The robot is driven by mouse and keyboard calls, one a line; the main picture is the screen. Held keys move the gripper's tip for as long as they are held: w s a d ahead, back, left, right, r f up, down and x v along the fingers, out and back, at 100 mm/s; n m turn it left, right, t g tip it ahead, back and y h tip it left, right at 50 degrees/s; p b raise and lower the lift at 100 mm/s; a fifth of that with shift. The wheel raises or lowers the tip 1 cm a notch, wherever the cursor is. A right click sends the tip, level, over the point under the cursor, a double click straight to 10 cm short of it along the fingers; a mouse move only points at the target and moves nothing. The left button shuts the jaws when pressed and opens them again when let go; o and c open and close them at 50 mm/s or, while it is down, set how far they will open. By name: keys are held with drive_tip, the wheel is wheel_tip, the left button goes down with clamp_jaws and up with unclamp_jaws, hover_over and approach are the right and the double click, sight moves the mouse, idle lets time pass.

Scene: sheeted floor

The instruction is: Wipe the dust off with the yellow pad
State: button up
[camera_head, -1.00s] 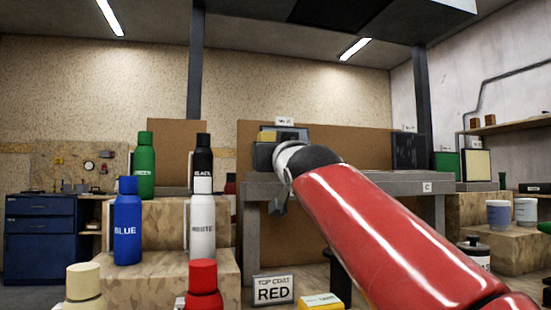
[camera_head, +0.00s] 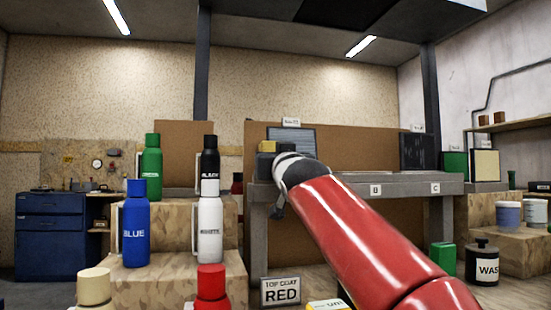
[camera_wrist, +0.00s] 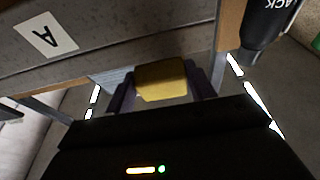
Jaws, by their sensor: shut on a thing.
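The yellow pad (camera_head: 267,146) shows just left of my red arm's end in the head view, in front of the left part of a grey panel (camera_head: 292,138) at the bench. In the wrist view the yellow pad (camera_wrist: 160,78) sits between the two dark fingers of my gripper (camera_wrist: 162,84), which is shut on it. In the head view the fingers are mostly hidden by the wrist. Whether the pad touches the panel cannot be told. Dust is too small or faint to make out. A label "A" (camera_wrist: 46,37) shows on the bench edge in the wrist view.
The grey bench (camera_head: 392,189) extends right, with a dark panel (camera_head: 417,151) on it. Blue (camera_head: 135,230), green (camera_head: 152,165), black and white (camera_head: 209,230) bottles stand on steps at left. A red bottle (camera_head: 212,287) and "RED" sign (camera_head: 281,291) stand in front.

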drive_tip(key=shift+w+a+f+p, duration=0.1)
drive_tip(key=shift+w+a+p, duration=0.05)
drive_tip(key=shift+w, duration=0.3)
drive_tip(key=shift+w+a+p, duration=0.1)
drive_tip(key=shift+w+p, duration=0.05)
drive_tip(key=shift+w, duration=0.3)
idle(0.4)
drive_tip(key=d+p, duration=0.2)
drive_tip(key=shift+w+d+r+p, duration=0.2)
drive_tip(key=shift+w+d+p, duration=0.1)
drive_tip(key=shift+p, duration=0.05)
drive_tip(key=shift+w+d+f+p, duration=0.1)
drive_tip(key=shift+w+d+p, duration=0.1)
drive_tip(key=shift+d+p, duration=0.65)
drive_tip(key=shift+a+f, duration=0.1)
drive_tip(key=shift+a, duration=0.1)
drive_tip(key=shift+s+a, duration=0.25)
drive_tip(key=shift+a, duration=0.9)
drive_tip(key=shift+a+f+b, duration=0.2)
drive_tip(key=shift+f+b, duration=0.1)
drive_tip(key=shift+b, duration=0.4)
drive_tip(key=shift+s+a+r+b, duration=0.15)
drive_tip(key=shift+a+b, duration=0.55)
drive_tip(key=shift+b, duration=0.15)
